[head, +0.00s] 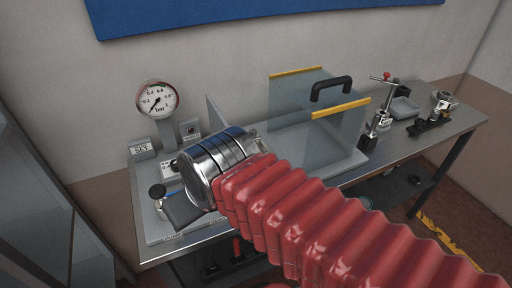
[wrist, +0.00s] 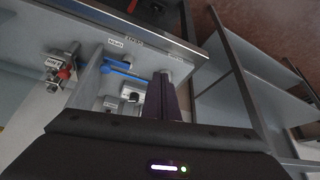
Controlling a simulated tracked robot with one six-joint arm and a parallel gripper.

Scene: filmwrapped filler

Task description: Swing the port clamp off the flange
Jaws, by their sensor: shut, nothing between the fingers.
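My gripper (wrist: 160,98) shows in the wrist view as dark fingers held together, with nothing between them. In the head view my gripper's dark end hangs over the left end of the bench, and the fingertips are hard to make out. I cannot tell for certain which part is the port clamp or the flange. In the wrist view a blue lever (wrist: 124,72) lies on the pale panel just left of the fingers. A metal fitting with a red part (wrist: 64,72) is farther left. In the head view a metal fixture with a red-knobbed handle (head: 380,118) stands right of the clear cover.
A pressure gauge (head: 157,99) stands at the bench's back left. A clear cover (head: 335,125) with a black handle and yellow edges stands mid-bench. Another metal fixture (head: 436,110) on a black base is at the right. My red-sleeved arm hides the bench front.

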